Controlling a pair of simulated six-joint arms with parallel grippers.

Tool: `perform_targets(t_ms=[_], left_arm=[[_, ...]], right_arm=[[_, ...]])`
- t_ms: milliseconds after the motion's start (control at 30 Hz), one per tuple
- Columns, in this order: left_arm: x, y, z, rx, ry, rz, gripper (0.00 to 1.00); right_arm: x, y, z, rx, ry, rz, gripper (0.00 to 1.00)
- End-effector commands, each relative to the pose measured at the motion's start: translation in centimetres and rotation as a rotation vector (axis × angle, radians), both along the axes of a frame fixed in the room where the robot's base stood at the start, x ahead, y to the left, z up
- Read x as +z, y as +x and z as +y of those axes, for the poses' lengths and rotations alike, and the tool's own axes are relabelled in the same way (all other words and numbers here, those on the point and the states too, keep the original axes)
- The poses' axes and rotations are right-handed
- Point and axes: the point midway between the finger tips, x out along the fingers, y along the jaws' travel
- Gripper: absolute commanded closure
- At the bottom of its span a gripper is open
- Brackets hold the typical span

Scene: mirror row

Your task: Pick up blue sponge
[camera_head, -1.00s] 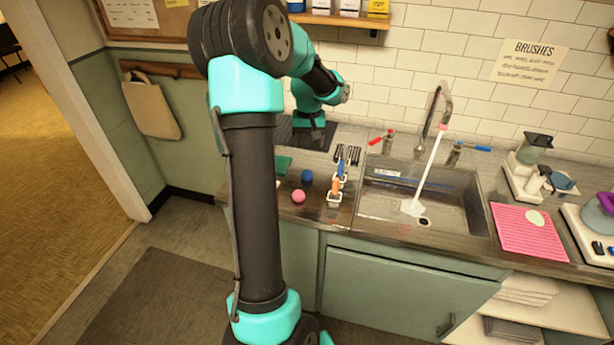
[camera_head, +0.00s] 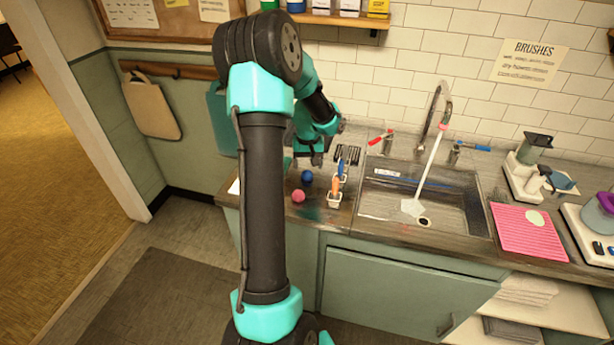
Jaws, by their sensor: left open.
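The blue sponge (camera_head: 307,177) looks like a small round ball on the counter left of the sink. A pink ball (camera_head: 298,196) sits just in front of it. My left gripper (camera_head: 312,160) hangs above and just behind the blue sponge, pointing down, open and empty. It appears apart from the sponge; its fingers are small and dark here. My right gripper is out of view.
White holders (camera_head: 334,200) with orange and blue brushes stand right of the balls. The sink (camera_head: 385,205) with its faucet (camera_head: 436,105) lies further right, then a pink mat (camera_head: 527,229). My left arm hides the counter's left part.

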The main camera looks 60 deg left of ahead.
Motion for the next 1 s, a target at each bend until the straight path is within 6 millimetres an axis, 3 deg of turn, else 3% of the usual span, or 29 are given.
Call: perform_targets(t_ms=[400, 900, 1000], left_arm=[[-4.8, -0.3, 0.4, 0.000, -0.001, 0.002, 0.28], [-5.0, -0.2, 0.4, 0.000, -0.001, 0.000, 0.28], [-5.0, -0.2, 0.4, 0.000, -0.001, 0.000, 0.36]], right_arm=[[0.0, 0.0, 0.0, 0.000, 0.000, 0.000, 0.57], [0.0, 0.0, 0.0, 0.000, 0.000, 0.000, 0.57], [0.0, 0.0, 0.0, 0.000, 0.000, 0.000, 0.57]])
